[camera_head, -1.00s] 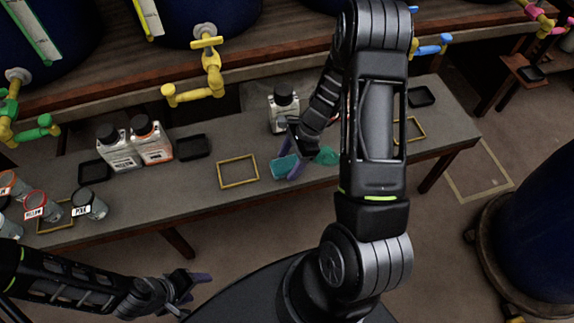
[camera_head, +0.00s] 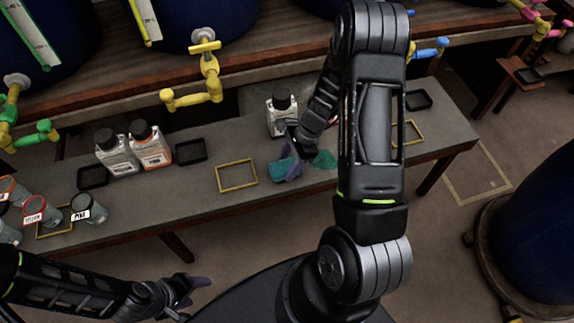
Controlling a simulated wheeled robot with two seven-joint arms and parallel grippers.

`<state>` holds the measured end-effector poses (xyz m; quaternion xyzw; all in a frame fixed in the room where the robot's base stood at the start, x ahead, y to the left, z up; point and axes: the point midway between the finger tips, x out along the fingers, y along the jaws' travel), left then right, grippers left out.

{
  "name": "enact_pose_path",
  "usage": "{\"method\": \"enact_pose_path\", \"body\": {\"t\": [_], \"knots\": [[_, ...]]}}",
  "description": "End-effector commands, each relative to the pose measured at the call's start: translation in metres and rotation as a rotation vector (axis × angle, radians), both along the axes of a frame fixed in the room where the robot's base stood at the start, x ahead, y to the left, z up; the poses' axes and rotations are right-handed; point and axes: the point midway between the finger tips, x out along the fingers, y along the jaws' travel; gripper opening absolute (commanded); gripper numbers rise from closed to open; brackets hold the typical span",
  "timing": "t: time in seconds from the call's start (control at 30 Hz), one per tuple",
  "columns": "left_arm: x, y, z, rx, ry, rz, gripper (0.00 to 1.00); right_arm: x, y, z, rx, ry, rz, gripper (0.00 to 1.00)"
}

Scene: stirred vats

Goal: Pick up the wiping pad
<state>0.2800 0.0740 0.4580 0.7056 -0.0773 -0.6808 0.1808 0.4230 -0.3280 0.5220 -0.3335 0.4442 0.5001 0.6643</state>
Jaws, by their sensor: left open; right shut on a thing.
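The teal wiping pad (camera_head: 281,167) is on the grey bench, left of a green patch (camera_head: 324,159). My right gripper (camera_head: 290,171) reaches down from above and is shut on the pad. Its purple finger covers part of the pad. I cannot tell whether the pad is clear of the bench top. My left gripper (camera_head: 189,292) is open and empty, low in the view, in front of the bench and away from the pad.
A black-capped bottle (camera_head: 281,118) stands just behind my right gripper. A yellow frame (camera_head: 237,176) lies left of the pad. Two bottles (camera_head: 151,147), black trays (camera_head: 190,151) and labelled jars (camera_head: 88,209) stand further left. Yellow taps (camera_head: 205,82) hang over the bench.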

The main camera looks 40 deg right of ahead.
Motion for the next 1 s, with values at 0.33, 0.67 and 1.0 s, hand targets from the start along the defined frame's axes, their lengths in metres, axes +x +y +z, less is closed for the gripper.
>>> {"method": "enact_pose_path", "body": {"t": [0.33, 0.67, 1.0], "knots": [[0.0, 0.0, 0.018, 0.0, 0.0, 0.0, 0.59, 0.001, 0.0, 0.065, -0.001, -0.005, 0.001, 0.13], [0.0, 0.0, 0.025, 0.0, 0.0, 0.0, 0.59, 0.0, 0.0, 0.099, 0.0, -0.001, 0.0, 0.13], [0.0, 0.0, 0.025, 0.0, 0.0, 0.0, 0.59, 0.0, 0.0, 0.099, 0.0, -0.001, 0.0, 0.13]]}}
